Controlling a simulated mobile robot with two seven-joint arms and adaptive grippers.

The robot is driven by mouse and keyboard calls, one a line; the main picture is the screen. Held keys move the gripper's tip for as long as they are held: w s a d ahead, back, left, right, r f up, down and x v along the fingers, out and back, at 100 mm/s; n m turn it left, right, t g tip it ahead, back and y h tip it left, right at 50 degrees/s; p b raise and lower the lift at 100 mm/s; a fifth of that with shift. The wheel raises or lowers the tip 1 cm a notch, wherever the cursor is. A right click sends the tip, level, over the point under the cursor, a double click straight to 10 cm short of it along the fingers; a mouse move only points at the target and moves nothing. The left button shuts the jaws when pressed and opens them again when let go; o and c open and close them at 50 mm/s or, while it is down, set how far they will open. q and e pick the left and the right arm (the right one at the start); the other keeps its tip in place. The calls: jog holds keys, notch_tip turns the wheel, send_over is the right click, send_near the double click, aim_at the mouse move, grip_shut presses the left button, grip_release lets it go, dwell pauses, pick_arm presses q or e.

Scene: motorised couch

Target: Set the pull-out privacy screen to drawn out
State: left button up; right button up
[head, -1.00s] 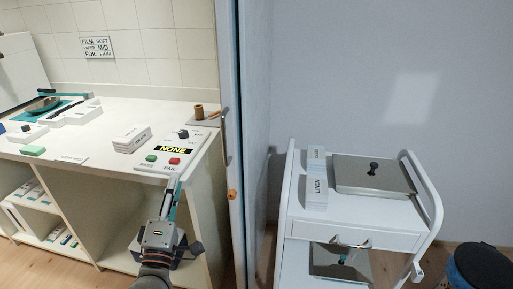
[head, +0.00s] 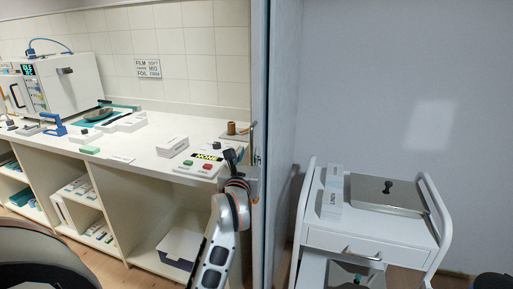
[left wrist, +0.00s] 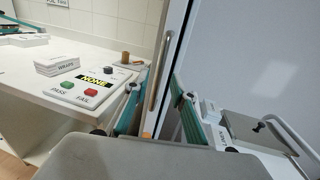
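The privacy screen appears to be the tall blue-grey panel (head: 283,110) between the counter and the trolley, seen nearly edge-on. A vertical bar handle (left wrist: 157,85) is on its pale front edge (left wrist: 175,40) in the left wrist view. My left gripper (head: 238,155) is beside that edge in the head view. In the left wrist view its two fingers (left wrist: 157,82) are spread, with the handle showing in the gap between them. Contact with the handle cannot be told. My right gripper is out of view.
A counter (head: 165,165) with a PASS/FAIL button box (head: 200,165) and an oven-like machine (head: 65,85) is on the left. A white trolley (head: 330,230) stands close on the right of the panel. A dark rounded object (head: 40,255) is at bottom left.

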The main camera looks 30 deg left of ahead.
aim_at(251, 147)
pick_arm(q)
jog(key=x, duration=0.6)
grip_shut()
